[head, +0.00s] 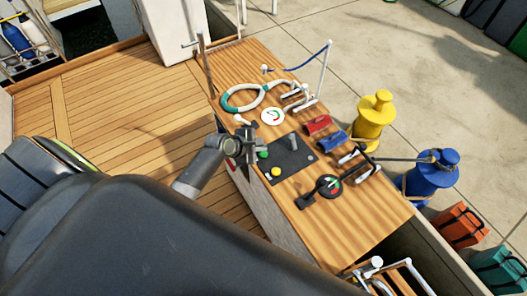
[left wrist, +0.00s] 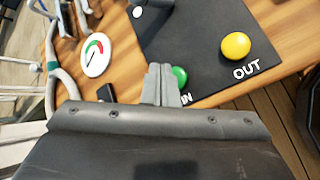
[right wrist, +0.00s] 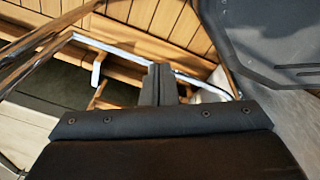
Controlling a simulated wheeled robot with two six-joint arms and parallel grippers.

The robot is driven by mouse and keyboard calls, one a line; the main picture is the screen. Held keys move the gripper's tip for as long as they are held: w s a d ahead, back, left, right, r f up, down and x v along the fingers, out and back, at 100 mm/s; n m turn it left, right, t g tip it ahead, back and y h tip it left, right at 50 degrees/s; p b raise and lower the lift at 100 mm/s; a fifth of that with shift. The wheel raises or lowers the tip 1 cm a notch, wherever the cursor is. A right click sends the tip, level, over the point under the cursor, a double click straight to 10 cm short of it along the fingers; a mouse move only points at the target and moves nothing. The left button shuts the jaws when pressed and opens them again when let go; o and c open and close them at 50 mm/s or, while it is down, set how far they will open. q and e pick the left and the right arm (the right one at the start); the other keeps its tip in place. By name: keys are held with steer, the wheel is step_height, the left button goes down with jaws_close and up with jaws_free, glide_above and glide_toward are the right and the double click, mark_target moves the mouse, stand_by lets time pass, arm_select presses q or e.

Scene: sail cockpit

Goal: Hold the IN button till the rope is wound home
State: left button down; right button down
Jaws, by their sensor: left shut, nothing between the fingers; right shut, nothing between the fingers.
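The black control panel (head: 294,152) sits on the wooden console, with a green button (head: 263,154) and a yellow button (head: 276,171) along its near edge. In the left wrist view the green button (left wrist: 180,76) is partly hidden by my left gripper (left wrist: 162,80); part of the IN label (left wrist: 187,98) shows beside it. The yellow button (left wrist: 236,45) is marked OUT. My left gripper is shut and empty, its tips at the green button; I cannot tell whether they touch it. My right gripper (right wrist: 158,82) is shut and empty, away from the panel. A grey rope (head: 397,159) runs to the blue bollard.
Yellow (head: 374,115) and blue (head: 432,173) bollards stand on the dock. The wooden deck (head: 130,105) at left is clear.

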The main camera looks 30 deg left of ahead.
mark_target(260, 155)
arm_select(q)
steer(key=shift+r+p, duration=2.25)
steer(key=shift+p, duration=0.05)
steer(key=shift+f, duration=0.1)
